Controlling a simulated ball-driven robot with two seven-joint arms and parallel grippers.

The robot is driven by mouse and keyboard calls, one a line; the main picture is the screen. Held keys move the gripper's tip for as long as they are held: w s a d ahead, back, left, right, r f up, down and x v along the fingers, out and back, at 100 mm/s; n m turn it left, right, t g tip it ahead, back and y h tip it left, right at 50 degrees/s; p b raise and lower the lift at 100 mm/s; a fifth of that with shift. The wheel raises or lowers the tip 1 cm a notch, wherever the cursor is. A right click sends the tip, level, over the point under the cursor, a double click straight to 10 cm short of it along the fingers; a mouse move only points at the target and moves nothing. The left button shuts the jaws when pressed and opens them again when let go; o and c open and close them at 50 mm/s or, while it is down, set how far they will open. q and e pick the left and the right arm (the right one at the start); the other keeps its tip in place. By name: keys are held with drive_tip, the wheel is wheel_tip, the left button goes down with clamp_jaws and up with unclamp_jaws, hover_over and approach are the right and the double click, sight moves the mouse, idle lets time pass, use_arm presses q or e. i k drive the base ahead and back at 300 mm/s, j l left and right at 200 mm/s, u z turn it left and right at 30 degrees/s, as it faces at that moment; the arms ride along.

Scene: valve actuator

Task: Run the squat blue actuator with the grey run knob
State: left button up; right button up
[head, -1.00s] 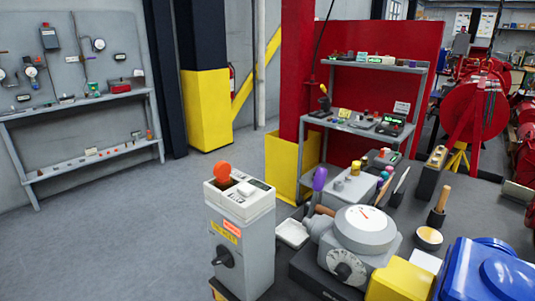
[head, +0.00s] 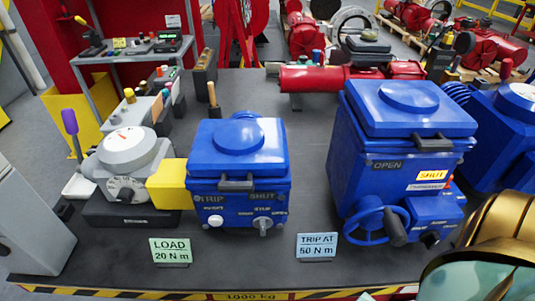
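The squat blue actuator (head: 238,165) stands on the dark bench left of centre. Its lid is closed and has a round raised cap and a dark front handle. Its front has "TRIP" and "SHUT" lettering, with smaller markings too blurred to read. A white knob (head: 216,220) sits at its lower left and a grey knob (head: 263,224) at its lower right. The grey knob looks about upright; its exact setting is unclear. Neither gripper can be made out. A gold and dark glassy part at the lower right seems to be my own arm.
A taller blue actuator (head: 405,145) with a handwheel (head: 372,222) stands right. A yellow block (head: 168,184) and grey dial unit (head: 127,152) adjoin on the left. Signs "LOAD 20 N m" (head: 170,250) and "TRIP AT 50 N m" (head: 317,246) stand in front.

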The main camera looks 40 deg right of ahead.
sight(262, 223)
drive_tip(key=k+l, duration=0.1)
drive_tip(key=l, duration=0.2)
drive_tip(key=k+l+z, duration=0.1)
drive_tip(key=l, duration=0.2)
drive_tip(key=k+l, duration=0.1)
drive_tip(key=l, duration=0.25)
drive_tip(key=j+z, duration=0.55)
drive_tip(key=j, duration=0.25)
